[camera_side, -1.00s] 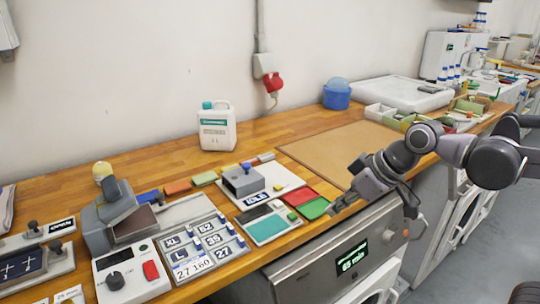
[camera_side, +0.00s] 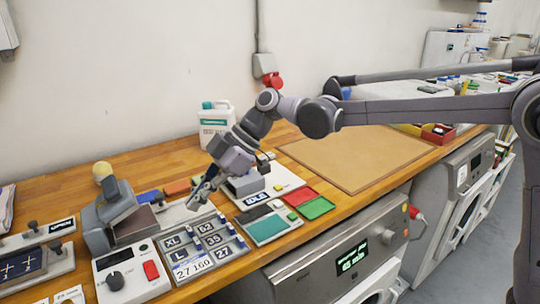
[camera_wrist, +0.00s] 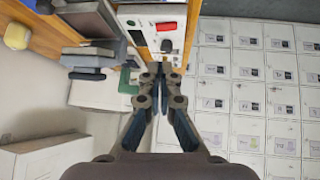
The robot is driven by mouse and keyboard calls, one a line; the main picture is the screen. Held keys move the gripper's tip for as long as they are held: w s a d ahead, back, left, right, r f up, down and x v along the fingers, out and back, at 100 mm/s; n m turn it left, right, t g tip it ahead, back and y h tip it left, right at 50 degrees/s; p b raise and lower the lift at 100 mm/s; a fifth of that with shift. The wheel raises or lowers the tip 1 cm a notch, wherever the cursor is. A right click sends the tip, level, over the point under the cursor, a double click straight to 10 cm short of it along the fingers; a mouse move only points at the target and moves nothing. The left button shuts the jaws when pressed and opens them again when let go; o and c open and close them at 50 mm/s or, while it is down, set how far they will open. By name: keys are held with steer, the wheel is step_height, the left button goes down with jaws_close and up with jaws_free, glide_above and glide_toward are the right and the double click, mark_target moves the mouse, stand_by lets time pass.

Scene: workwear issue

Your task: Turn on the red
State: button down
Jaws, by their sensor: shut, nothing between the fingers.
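A red switch (camera_side: 151,270) sits on the front right of a white control box (camera_side: 122,274), beside a black knob (camera_side: 115,280). It also shows in the wrist view, as a red patch (camera_wrist: 166,26) beyond the fingertips, near the top. Whether it is on or off I cannot tell. My gripper (camera_side: 194,203) is shut and empty. It hangs above the tag board, to the right of and behind the switch, apart from it. In the wrist view its fingertips (camera_wrist: 160,73) are together.
A grey press (camera_side: 107,208) stands behind the control box. The tag board (camera_side: 230,251) with numbered tags lies to its right. A white plate with an IDLE label (camera_side: 254,198) and a red tray (camera_side: 302,196) lie further right. A brown mat (camera_side: 355,155) is bare.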

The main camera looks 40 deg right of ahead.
steer(key=shift+w+a+f+n+g+y, duration=0.15)
steer(key=shift+a+n, duration=0.15)
steer(key=shift+a, duration=0.25)
steer(key=shift+w+a+f+n+g+y, duration=0.1)
steer(key=shift+w+a+n, duration=0.15)
steer(key=shift+a, duration=0.35)
steer(key=shift+w+a+f+n+g+y, duration=0.15)
steer(key=shift+a+n, duration=0.2)
steer(key=shift+a, duration=0.2)
steer(key=shift+r, duration=0.1)
glide_above(143, 266)
steer(key=s+d, duration=0.1)
steer(key=d, duration=0.2)
step_height(143, 266, down, 7)
steer(key=shift+f, duration=0.1)
step_height(143, 266, down, 2)
steer(key=shift+w+f, duration=0.1)
steer(key=shift+w, duration=0.05)
steer(key=shift+w+f, duration=0.1)
steer(key=shift+f, duration=0.7)
